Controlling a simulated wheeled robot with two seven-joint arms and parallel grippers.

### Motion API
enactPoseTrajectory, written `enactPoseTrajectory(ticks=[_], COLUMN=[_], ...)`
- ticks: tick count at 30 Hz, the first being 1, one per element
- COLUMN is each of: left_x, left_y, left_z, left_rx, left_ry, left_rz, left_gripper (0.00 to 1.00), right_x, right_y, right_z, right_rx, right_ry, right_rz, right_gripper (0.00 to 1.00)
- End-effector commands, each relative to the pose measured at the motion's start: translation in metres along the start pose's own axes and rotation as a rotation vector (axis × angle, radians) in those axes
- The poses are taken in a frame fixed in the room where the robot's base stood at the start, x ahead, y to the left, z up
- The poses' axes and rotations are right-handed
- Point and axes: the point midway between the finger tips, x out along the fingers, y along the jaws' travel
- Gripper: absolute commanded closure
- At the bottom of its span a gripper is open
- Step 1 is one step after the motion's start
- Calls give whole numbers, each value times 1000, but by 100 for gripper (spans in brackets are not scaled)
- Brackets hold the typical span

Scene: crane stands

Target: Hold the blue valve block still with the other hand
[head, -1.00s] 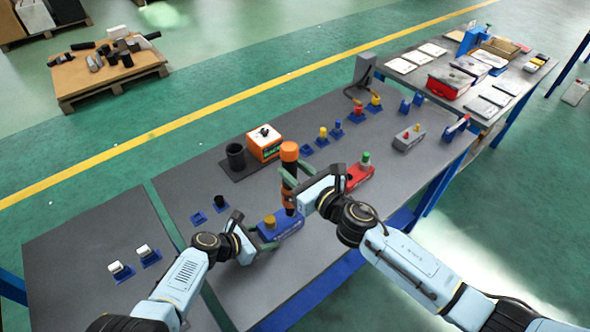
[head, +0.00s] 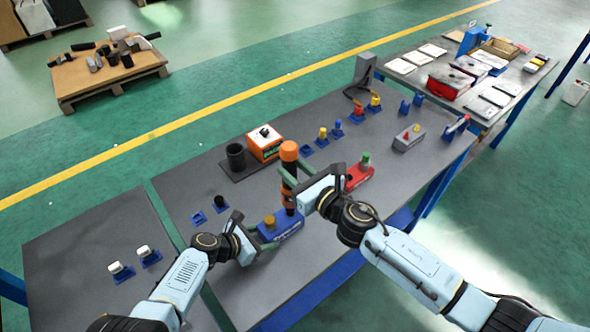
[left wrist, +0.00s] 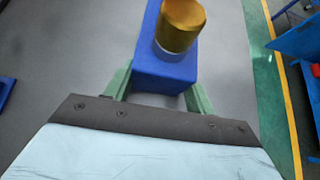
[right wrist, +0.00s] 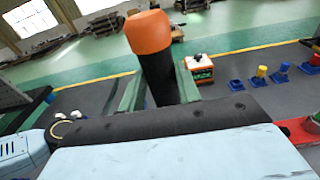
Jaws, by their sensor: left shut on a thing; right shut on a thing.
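The blue valve block (head: 287,228) lies on the grey bench with a brass-coloured cylinder (head: 269,222) standing on its top near the left end. My left gripper (head: 258,243) is shut on the block's near-left end; in the left wrist view green fingers sit on both sides of the block (left wrist: 165,72). My right gripper (head: 291,188) is shut on an upright orange-and-black tool (head: 289,152). The tool's lower tip is at the block's far side; whether it touches the block I cannot tell. The tool also shows between the fingers in the right wrist view (right wrist: 158,72).
A red block with a green cap (head: 360,175) stands just right of my right gripper. An orange box (head: 264,142) and a black cup (head: 235,156) stand behind. Small blue holders (head: 209,212) line the bench. Bare bench lies in front of the blue block.

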Motion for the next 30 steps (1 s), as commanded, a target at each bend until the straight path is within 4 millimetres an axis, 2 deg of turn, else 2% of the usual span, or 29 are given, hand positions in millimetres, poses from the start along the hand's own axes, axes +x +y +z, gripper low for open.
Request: enactPoseTrajectory(ticks=[14, 30], left_x=[0, 0], left_y=[0, 0], left_z=[1, 1], left_rx=[2, 0], left_ry=[-1, -1], left_rz=[-2, 0], left_gripper=[76, 76], right_x=[-1, -2], right_y=[0, -1], right_z=[-3, 34], right_rx=[0, -3], right_ry=[8, -4], right_rz=[0, 0], right_gripper=[100, 100])
